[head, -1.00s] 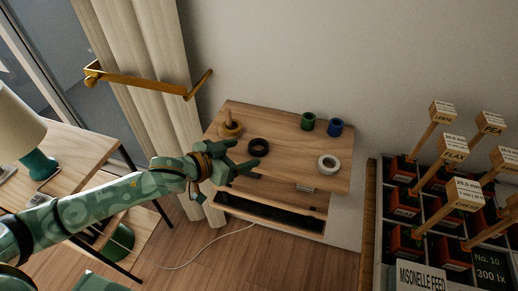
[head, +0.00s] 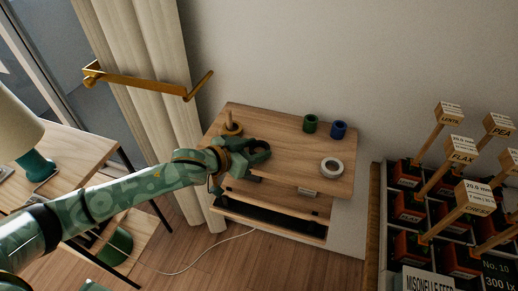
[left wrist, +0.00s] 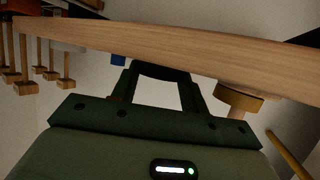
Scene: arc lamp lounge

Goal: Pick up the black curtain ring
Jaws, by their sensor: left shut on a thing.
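The black curtain ring (head: 257,143) is at the tip of my left gripper (head: 256,152), over the left part of the wooden tabletop (head: 295,150). The fingers are shut on it and cover part of it. In the left wrist view, a dark band, the ring (left wrist: 160,71), spans the two dark green fingers. I cannot tell whether the ring is clear of the wood. My right gripper is not in view.
A wooden peg on a round base (head: 231,128) stands just left of my gripper. A green ring (head: 310,124), a blue ring (head: 338,130) and a white ring (head: 331,167) are on the right. A crate of labelled stakes (head: 409,180) stands further right.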

